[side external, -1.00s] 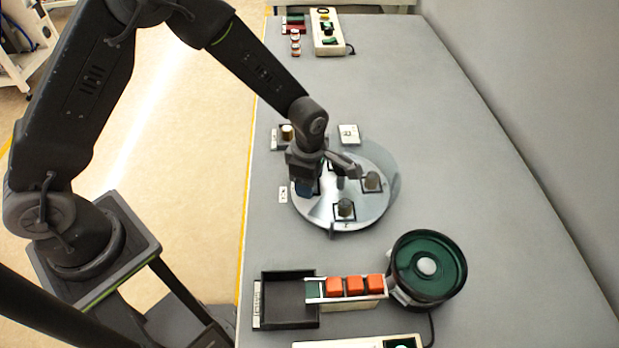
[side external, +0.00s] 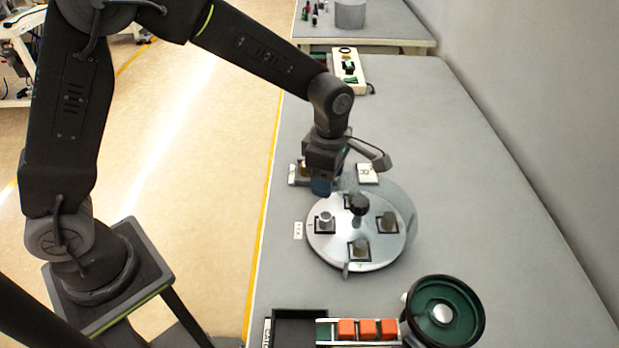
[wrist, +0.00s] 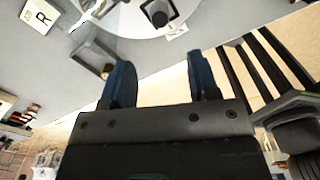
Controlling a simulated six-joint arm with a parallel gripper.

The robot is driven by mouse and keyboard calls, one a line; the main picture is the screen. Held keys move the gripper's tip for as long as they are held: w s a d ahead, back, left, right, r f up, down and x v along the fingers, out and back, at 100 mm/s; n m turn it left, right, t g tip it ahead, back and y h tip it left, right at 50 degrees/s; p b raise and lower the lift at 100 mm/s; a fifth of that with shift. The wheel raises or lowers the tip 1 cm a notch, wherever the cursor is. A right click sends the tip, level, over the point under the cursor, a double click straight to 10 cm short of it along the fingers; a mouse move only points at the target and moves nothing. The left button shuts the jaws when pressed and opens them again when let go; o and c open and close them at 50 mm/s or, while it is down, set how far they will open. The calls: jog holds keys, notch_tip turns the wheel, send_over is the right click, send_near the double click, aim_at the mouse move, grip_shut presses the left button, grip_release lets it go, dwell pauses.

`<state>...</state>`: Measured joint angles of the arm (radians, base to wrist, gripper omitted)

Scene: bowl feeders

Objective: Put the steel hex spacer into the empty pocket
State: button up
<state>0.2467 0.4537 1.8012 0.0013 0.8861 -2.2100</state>
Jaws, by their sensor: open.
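The round metal dial (side external: 335,258) has dark square pockets around a black centre knob (side external: 358,204). A shiny grey part, apparently the steel hex spacer (side external: 325,218), stands upright in the left pocket. Duller grey parts stand in the front pocket (side external: 360,248) and right pocket (side external: 388,221). The back pocket is partly hidden by the knob, so I cannot tell its contents. My gripper (side external: 320,187) is beyond the dial's back left edge, above the table, apart from the spacer. In the wrist view my gripper (wrist: 162,82) shows two separated blue fingers with nothing between them.
A white "R" card (side external: 367,173) lies behind the dial. In front are a black tray (side external: 300,330), orange blocks (side external: 367,328) and a green bowl feeder (side external: 441,312). The table's right side is clear.

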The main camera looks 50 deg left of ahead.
jog(key=s+a+r+m+t, duration=0.2)
jog(key=s+a+r+m, duration=0.2)
jog(key=s+r+m, duration=0.25)
jog(key=s+a+r+m+t, duration=0.2)
jog(key=s+a+r+m, duration=0.2)
jog(key=s+r+m, duration=0.3)
jog(key=s+a+r+m+t, duration=0.1)
jog(key=s+a+m, duration=0.1)
jog(key=s+m, duration=0.5)
jog(key=shift+a+r+m+t, duration=0.2)
jog(key=shift+m+t, duration=0.1)
jog(key=shift+m, duration=0.65)
jog(key=shift+w, duration=0.1)
